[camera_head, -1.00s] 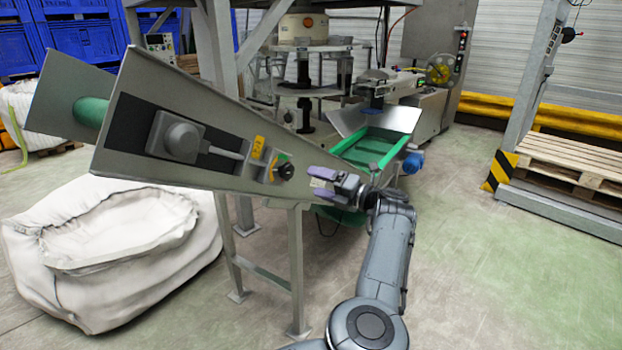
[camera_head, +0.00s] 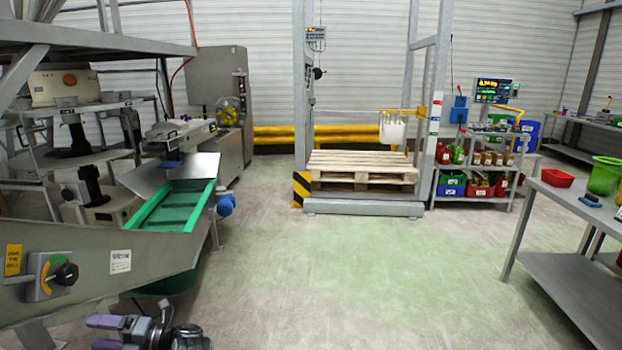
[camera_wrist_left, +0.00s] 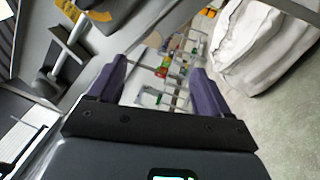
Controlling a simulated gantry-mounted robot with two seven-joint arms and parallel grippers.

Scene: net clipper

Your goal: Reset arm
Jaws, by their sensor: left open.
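My left gripper (camera_head: 104,333) shows at the bottom left of the head view, with purple fingers spread and nothing between them. It is in front of the lower edge of the grey sloping machine panel (camera_head: 150,255), near a black rotary knob (camera_head: 66,273). In the left wrist view the two purple fingers (camera_wrist_left: 158,88) stand apart and empty. Most of the left arm is below the picture. My right gripper is not seen.
A green conveyor tray (camera_head: 175,212) lies behind the panel. A wooden pallet (camera_head: 360,170) sits on a scale frame at the back. A metal table (camera_head: 575,275) stands at the right. The middle floor is clear. A white bulk bag (camera_wrist_left: 265,45) shows in the wrist view.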

